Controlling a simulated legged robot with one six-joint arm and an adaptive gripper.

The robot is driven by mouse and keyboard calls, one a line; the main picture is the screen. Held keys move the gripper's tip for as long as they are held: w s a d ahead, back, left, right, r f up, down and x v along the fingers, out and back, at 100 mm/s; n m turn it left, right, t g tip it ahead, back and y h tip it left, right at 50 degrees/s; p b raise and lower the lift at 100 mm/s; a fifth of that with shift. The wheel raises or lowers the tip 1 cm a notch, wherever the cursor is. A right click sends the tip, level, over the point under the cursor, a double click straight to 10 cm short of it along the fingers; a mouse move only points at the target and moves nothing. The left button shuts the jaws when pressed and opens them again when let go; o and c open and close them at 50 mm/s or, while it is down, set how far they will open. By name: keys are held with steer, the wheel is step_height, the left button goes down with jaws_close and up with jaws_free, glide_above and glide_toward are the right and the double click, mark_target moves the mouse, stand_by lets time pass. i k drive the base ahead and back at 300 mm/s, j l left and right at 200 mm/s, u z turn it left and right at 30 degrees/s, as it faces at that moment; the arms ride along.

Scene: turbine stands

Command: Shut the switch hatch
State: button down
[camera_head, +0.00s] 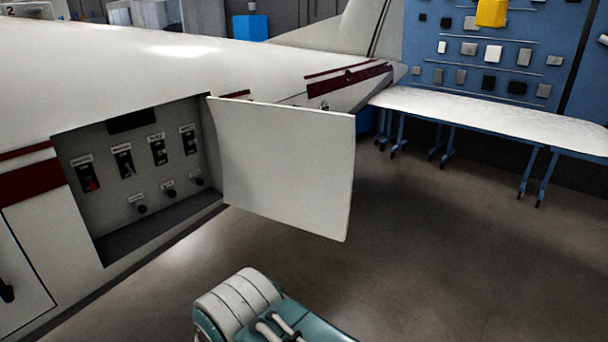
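The switch hatch (285,165) is a flat white panel on the side of a white fuselage. It stands open, swung out to the right from the right edge of the switch recess. The recess (150,218) is a grey box with a row of several toggle switches (123,162), one of them with red on it, and a lower row of black knobs (168,190). My gripper is not in view. A white and teal part at the bottom middle, below the hatch, seems to be part of my own body.
The white fuselage (150,65) with dark red stripes fills the left. A white-topped table (490,115) on blue legs stands at the back right, before a blue wall panel (540,40). A blue box (250,27) is behind the fuselage. The floor (440,240) right of the hatch is clear.

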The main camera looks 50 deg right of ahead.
mark_target(288, 165)
steer(key=l+u, duration=0.1)
steer(key=u, duration=1.2)
steer(key=k+l, duration=0.15)
steer(key=l, duration=0.25)
steer(key=k+l+u, duration=0.15)
steer(key=l, duration=0.3)
steer(key=k+l, duration=0.2)
steer(key=l, duration=0.2)
steer(key=k+l+u, duration=0.1)
steer(key=l, duration=0.3)
steer(key=k+l, duration=0.15)
steer(key=l, duration=0.2)
steer(key=k+l, duration=0.15)
steer(key=l, duration=0.2)
steer(key=k+l, duration=0.15)
steer(key=l, duration=0.2)
steer(key=k+l, duration=0.15)
steer(key=l, duration=0.2)
steer(key=k+l, duration=0.15)
steer(key=l, duration=0.2)
steer(key=k+l+u, duration=0.3)
steer(key=k, duration=0.15)
steer(key=j, duration=0.05)
